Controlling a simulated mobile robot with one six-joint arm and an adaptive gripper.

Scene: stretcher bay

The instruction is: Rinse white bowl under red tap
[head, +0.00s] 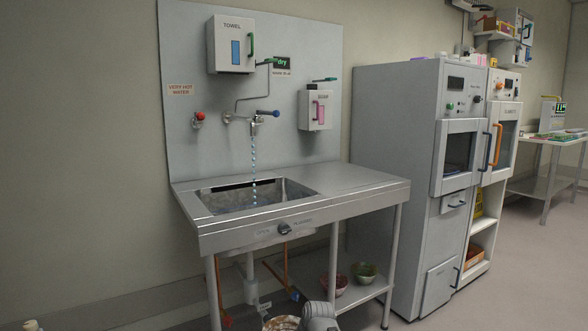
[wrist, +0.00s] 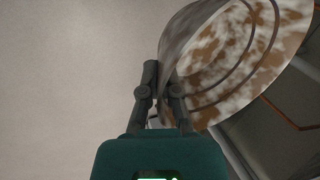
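The white bowl (wrist: 245,50) is smeared with brown stains inside, and it also shows at the bottom edge of the head view (head: 282,323), low in front of the sink. My gripper (wrist: 160,75) is shut on the bowl's rim, one finger on each side of the wall. Its fingertips are partly hidden by the bowl. The red tap knob (head: 200,116) is on the back panel at left, under a "very hot water" label (head: 181,90). A blue stream (head: 254,160) falls from the blue-levered spout (head: 256,120) into the sink basin (head: 250,199).
A steel counter (head: 350,183) right of the basin is clear. A reddish bowl (head: 334,286) and a green bowl (head: 365,273) stand on the shelf below. A towel box (head: 231,45) and soap dispenser (head: 314,110) hang on the panel. Tall grey cabinets (head: 395,150) stand to the right.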

